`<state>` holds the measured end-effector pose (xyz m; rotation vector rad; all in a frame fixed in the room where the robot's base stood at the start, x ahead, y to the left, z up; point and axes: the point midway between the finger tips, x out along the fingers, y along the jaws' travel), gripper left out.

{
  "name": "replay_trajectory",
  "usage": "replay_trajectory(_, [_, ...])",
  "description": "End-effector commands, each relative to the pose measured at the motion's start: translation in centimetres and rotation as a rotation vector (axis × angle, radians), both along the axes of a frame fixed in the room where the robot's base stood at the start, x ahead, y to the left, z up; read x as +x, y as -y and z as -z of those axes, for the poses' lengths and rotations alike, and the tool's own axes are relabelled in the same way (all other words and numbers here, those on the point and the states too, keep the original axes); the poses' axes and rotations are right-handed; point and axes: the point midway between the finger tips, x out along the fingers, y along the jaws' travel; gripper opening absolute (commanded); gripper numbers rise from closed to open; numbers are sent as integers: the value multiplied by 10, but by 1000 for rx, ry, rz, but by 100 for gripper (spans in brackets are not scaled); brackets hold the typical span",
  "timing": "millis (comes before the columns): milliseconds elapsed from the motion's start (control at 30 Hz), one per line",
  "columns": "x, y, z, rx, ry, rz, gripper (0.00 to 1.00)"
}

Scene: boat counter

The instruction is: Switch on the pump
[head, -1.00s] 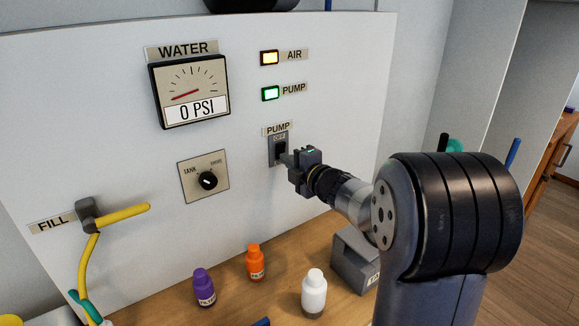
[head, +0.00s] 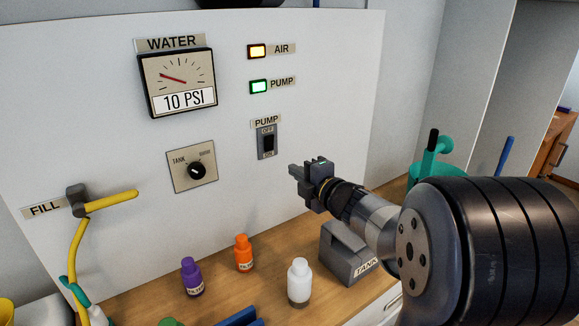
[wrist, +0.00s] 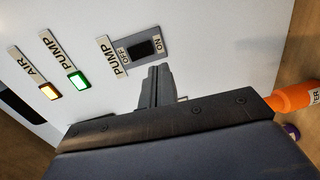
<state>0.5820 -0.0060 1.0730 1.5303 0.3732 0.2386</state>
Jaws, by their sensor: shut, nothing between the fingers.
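The pump switch (head: 267,142) is a black rocker in a grey plate on the white panel, marked OFF at the top and ON at the bottom. It also shows in the wrist view (wrist: 145,47). Which end of the rocker is pressed is too small to tell. The green PUMP light (head: 259,86) is lit. The water gauge (head: 179,82) reads 10 PSI. My gripper (head: 293,171) is shut and empty, below and to the right of the switch, apart from it. In the wrist view the shut fingers (wrist: 155,72) point toward the switch plate.
The amber AIR light (head: 257,51) is lit. A selector knob (head: 196,170) and a yellow fill lever (head: 110,201) are on the panel. Purple (head: 192,278), orange (head: 243,254) and white (head: 299,282) bottles and a grey TANK box (head: 345,254) stand on the counter below.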

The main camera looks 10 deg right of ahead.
Motion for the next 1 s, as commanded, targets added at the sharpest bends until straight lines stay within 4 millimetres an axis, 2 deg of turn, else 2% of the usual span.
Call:
replay_trajectory(200, [-33,14,4,1,1,3,0])
replay_trajectory(367, [-43,18,6,0,0,0,0])
replay_trajectory(767, [-44,18,6,0,0,0,0])
replay_trajectory(1000, [-32,13,4,1,-1,-1,0])
